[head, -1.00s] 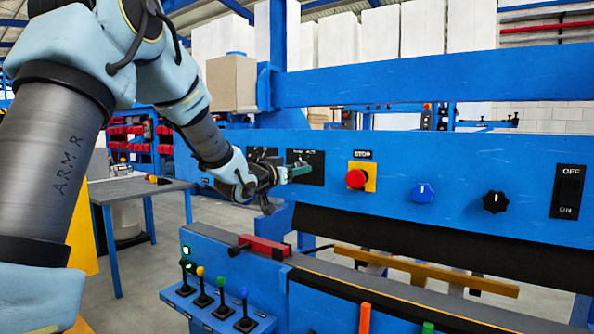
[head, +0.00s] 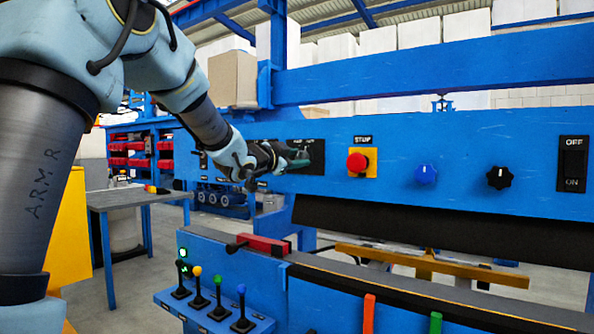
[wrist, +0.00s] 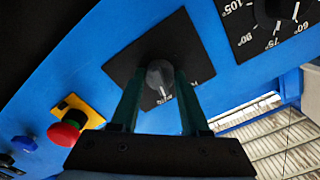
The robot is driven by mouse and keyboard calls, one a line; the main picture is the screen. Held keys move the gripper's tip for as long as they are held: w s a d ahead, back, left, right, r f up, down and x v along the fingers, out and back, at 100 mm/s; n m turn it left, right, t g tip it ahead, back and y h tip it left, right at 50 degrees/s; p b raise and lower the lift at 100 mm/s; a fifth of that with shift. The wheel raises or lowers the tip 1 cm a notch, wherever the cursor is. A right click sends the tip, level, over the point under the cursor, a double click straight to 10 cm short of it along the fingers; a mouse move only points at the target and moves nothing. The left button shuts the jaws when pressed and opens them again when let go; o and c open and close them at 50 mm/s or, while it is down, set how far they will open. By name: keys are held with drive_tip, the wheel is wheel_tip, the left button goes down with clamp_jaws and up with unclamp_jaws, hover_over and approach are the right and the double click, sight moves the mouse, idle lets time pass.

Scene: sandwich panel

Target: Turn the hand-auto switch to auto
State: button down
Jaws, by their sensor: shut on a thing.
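The hand-auto switch (wrist: 160,80) is a grey knob on a black plate (wrist: 185,45) fixed to the blue panel. In the wrist view the two dark green fingers of my gripper (wrist: 158,88) are on either side of the knob, shut on it. The plate's lettering is partly hidden by the fingers and too small to read surely. In the head view my gripper (head: 298,158) reaches the black plate (head: 314,150) from the left, and the knob itself is hidden behind the fingers.
Right of the plate on the panel are a red stop button (head: 357,162) on yellow, a blue knob (head: 426,174), a black knob (head: 498,177) and an off/on rocker (head: 573,163). A dial with degree marks (wrist: 272,20) is beside the switch. Coloured levers (head: 219,298) stand below.

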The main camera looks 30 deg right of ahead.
drive_tip(key=shift+f+m+b, duration=0.1)
drive_tip(key=shift+m+b, duration=0.75)
drive_tip(key=shift+m, duration=0.25)
drive_tip(key=shift+c, duration=2)
unclamp_jaws()
drive_tip(key=shift+a, duration=0.1)
drive_tip(key=v, duration=1)
drive_tip(key=shift+s+a+b, duration=0.15)
drive_tip(key=shift+a+b, duration=0.15)
drive_tip(key=shift+b, duration=0.1)
